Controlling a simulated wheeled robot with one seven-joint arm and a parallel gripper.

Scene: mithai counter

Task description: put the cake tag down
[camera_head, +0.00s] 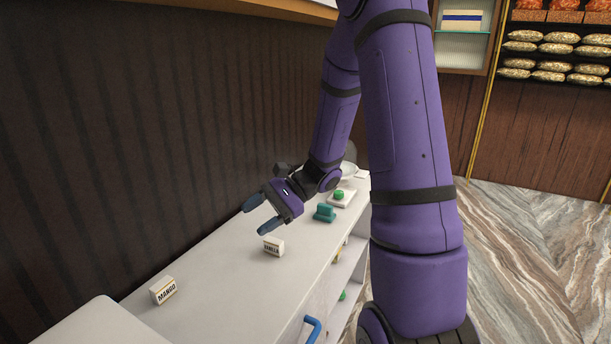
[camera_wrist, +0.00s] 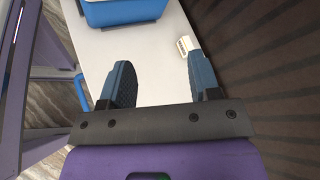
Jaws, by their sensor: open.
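Two small pale tags stand on the white counter (camera_head: 230,290) in the head view. One reads VANILLA (camera_head: 273,247) and the other reads MANGO (camera_head: 163,291), farther to the left. I cannot tell which one is the cake tag. My gripper (camera_head: 261,215) is open and empty above the counter, with its fingers just above and left of the VANILLA tag in the picture. In the wrist view my two fingers (camera_wrist: 163,88) are apart with nothing between them. One lettered tag (camera_wrist: 184,46) shows beyond the right fingertip, too small to read.
A teal block (camera_head: 325,213) and a white piece with a green top (camera_head: 339,197) stand farther along the counter. A dark ribbed wall (camera_head: 130,130) borders it. A blue handle (camera_head: 313,328) is on its front. A blue bin (camera_wrist: 122,12) shows in the wrist view.

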